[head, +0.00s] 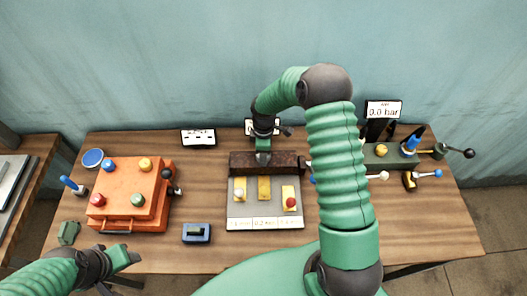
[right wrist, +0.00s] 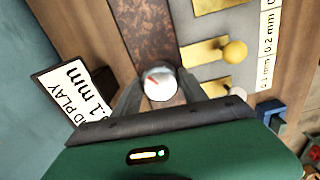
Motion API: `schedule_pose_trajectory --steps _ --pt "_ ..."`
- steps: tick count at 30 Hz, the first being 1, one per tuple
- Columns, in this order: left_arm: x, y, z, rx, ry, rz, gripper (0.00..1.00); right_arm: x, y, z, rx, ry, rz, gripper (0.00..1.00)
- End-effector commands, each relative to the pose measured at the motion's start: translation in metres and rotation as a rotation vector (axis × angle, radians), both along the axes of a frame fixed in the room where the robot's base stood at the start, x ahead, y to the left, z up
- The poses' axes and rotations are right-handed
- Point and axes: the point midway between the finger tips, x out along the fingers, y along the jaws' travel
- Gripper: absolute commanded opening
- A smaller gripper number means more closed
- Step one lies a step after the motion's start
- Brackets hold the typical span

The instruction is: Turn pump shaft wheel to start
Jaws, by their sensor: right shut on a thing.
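A small round white wheel with a red mark (right wrist: 158,84) sits on a rusty brown block. This is the only wheel-like part I see at the block. My right gripper (right wrist: 157,92) has its fingers on either side of the wheel and is shut on it. In the head view my right gripper (head: 263,157) reaches down onto the brown block (head: 285,161), and the wheel is hidden behind it. My left gripper (head: 122,270) is open and empty at the lower left, near the table's front edge.
A grey plate (head: 264,212) with yellow gauges lies in front of the block. An orange box (head: 128,178) with coloured knobs stands left, a blue block (head: 197,233) front left. A "0.0 bar" display (head: 384,109) and levers stand right. An end play display (right wrist: 76,95) reads 0.1 mm.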

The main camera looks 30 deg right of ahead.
Motion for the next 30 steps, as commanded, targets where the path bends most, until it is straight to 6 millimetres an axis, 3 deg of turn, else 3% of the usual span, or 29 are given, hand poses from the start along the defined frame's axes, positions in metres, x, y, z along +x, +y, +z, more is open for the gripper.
schedule_pose_trajectory --steps 30 --pt "0.000 0.000 0.034 0.000 0.000 0.000 0.55 0.006 -0.003 0.004 -0.008 -0.011 0.905 0.09"
